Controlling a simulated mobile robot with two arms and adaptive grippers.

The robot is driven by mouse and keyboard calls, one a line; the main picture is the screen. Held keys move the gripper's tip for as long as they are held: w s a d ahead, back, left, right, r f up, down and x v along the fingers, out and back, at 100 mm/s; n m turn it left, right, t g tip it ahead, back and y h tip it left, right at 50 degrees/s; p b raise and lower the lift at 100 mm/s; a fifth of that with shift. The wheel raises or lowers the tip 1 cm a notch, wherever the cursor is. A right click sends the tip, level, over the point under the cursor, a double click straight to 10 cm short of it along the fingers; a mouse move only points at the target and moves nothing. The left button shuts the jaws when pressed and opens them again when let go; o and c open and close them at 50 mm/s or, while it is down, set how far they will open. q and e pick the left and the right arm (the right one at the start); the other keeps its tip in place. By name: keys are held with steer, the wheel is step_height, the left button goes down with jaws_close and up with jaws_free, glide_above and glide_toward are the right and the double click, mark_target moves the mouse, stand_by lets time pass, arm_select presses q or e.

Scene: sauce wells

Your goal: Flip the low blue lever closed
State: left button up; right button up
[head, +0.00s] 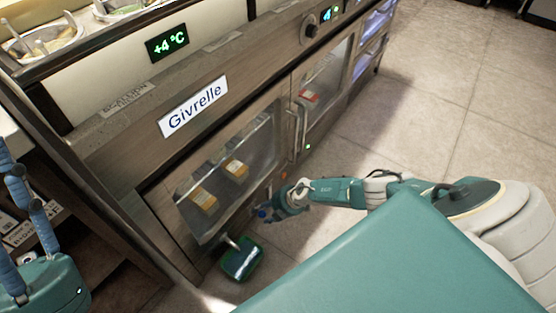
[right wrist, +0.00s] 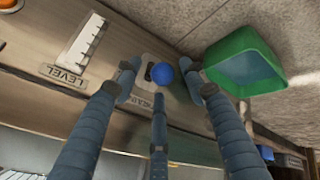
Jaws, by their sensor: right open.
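The low blue lever shows as a round blue knob (right wrist: 162,73) on a dark slotted plate in the right wrist view. In the head view the knob (head: 263,213) is a small blue spot at the low front of the steel cabinet (head: 130,122). My right gripper (right wrist: 160,80) is open, its fingers spread around the knob in the picture; I cannot tell whether they touch it. It also shows in the head view (head: 285,203), beside the cabinet front. My left gripper (head: 30,215) is at the left edge, partly cut off, away from the lever.
A green tray (right wrist: 212,64) is close beside the knob; in the head view the tray (head: 228,272) is low in front of the cabinet. A level gauge (right wrist: 84,42) and glass doors (head: 222,165) are on the cabinet. Open tiled floor (head: 420,110) lies right.

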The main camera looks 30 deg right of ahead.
steer(key=v, duration=0.9)
steer(key=shift+s, duration=0.2)
stand_by(0.4)
